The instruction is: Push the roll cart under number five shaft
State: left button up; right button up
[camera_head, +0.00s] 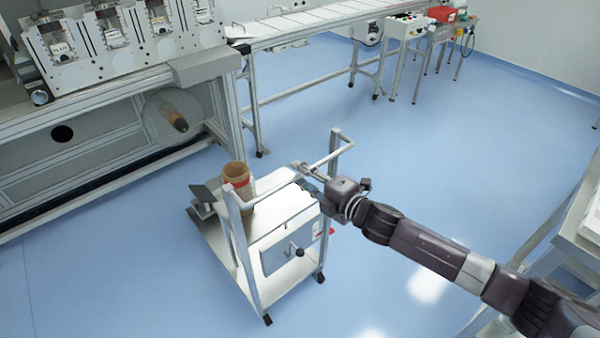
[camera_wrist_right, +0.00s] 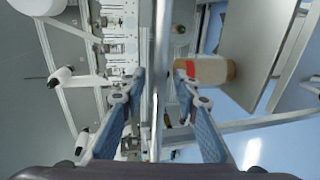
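The roll cart (camera_head: 222,247) is a silver wheeled frame standing on the blue floor in the middle of the head view. It carries a brown roll with a red band (camera_head: 236,180), which also shows in the right wrist view (camera_wrist_right: 212,71). My right gripper (camera_head: 308,172) is at the cart's upper handle bar. In the right wrist view the bar (camera_wrist_right: 161,60) runs between the two blue-padded fingers, which stand apart with gaps beside it. A shaft with a brown core (camera_head: 174,118) sticks out of the machine, left of and beyond the cart. Its number is not readable. My left gripper is not in view.
The large grey converter machine (camera_head: 90,130) fills the left side. A long conveyor table (camera_head: 310,22) runs along the back, with a white cabinet (camera_head: 408,27) and a red item (camera_head: 442,14) at its right. The floor right of the cart is open.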

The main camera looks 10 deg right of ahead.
jog(key=shift+w+a+f, duration=0.1)
jog(key=shift+w+a, duration=0.1)
jog(key=shift+w, duration=0.15)
jog(key=shift+c, duration=0.3)
grip_shut()
